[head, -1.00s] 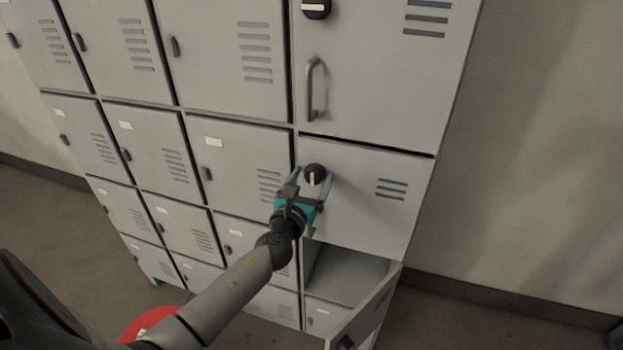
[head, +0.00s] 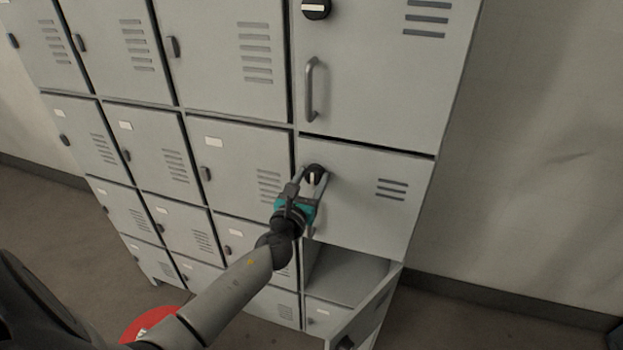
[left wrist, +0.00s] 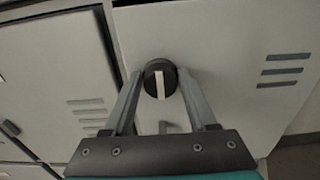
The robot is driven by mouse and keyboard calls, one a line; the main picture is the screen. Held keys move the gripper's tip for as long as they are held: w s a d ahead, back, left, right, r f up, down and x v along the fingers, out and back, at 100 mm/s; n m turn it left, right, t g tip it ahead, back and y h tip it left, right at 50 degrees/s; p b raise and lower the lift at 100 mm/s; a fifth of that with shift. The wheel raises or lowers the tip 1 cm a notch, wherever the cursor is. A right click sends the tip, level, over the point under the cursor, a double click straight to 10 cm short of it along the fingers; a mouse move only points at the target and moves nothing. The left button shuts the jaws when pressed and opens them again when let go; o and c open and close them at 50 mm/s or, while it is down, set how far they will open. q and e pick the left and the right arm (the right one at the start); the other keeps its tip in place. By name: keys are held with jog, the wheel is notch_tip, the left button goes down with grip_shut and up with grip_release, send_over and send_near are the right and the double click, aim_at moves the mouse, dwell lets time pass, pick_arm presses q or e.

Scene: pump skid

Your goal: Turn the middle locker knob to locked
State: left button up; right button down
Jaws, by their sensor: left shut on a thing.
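The middle locker knob (head: 315,172) is a round black knob with a white pointer bar, on the middle door (head: 365,215) of the right column. In the left wrist view the knob (left wrist: 160,79) sits between the two fingers, its white bar close to upright in the picture. My left gripper (head: 314,177) reaches it from below left and is shut on the knob's sides; it also shows in the left wrist view (left wrist: 160,84). The middle door is closed. Its handle (head: 311,228) is mostly hidden behind the gripper. My right gripper is not in view.
The upper door (head: 385,75) is closed, with a black knob (head: 316,8) whose white bar lies across and a bar handle (head: 312,90). The lower door (head: 368,308) stands open, its compartment (head: 345,275) showing empty. A red disc (head: 150,325) lies on the floor.

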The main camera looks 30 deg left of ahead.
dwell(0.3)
pick_arm(q)
jog(key=n+b, duration=0.1)
jog(key=n, duration=0.3)
jog(key=shift+a+f+n, duration=0.1)
jog(key=shift+n, duration=0.3)
jog(key=n+b, duration=0.1)
jog(key=n, duration=0.3)
jog(key=shift+a+n, duration=0.1)
jog(key=shift+n, duration=0.2)
jog(key=n, duration=0.4)
jog(key=shift+f, duration=0.1)
jog(key=shift+n, duration=2.2)
jog(key=o, duration=1.3)
jog(key=shift+o, duration=0.2)
jog(key=shift+s, duration=0.1)
